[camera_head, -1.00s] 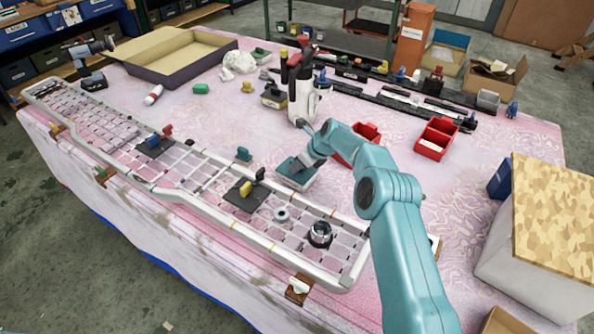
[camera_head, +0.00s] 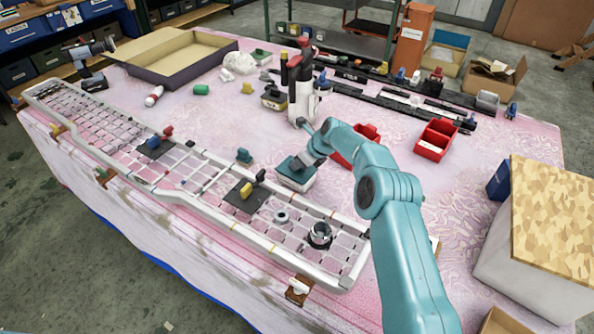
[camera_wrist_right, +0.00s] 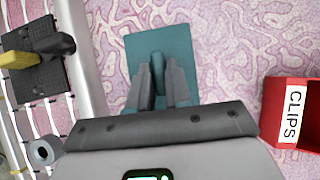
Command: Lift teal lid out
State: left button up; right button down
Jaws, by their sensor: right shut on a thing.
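The teal lid (camera_head: 288,168) is a flat square plate with a knob, right of the middle of the long grille (camera_head: 330,268). My right gripper (camera_head: 305,163) comes down on it from the right. In the right wrist view, the two fingers (camera_wrist_right: 160,82) are closed on the upright knob of the teal lid (camera_wrist_right: 186,48). A pale edge shows under the lid in the head view. I cannot tell whether the lid touches what is below it. My left gripper is not in view.
The grille's rail (camera_wrist_right: 85,55) runs close left of the lid. A red CLIPS bin (camera_wrist_right: 290,115) stands to the right, and another red bin (camera_head: 436,140) farther right. A white bottle (camera_head: 302,98) stands behind. A large cardboard tray (camera_head: 165,68) is at back left.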

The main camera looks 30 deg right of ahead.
jog(key=shift+r, duration=0.3)
jog(key=shift+r+p, duration=1.45)
jog(key=shift+r, duration=0.3)
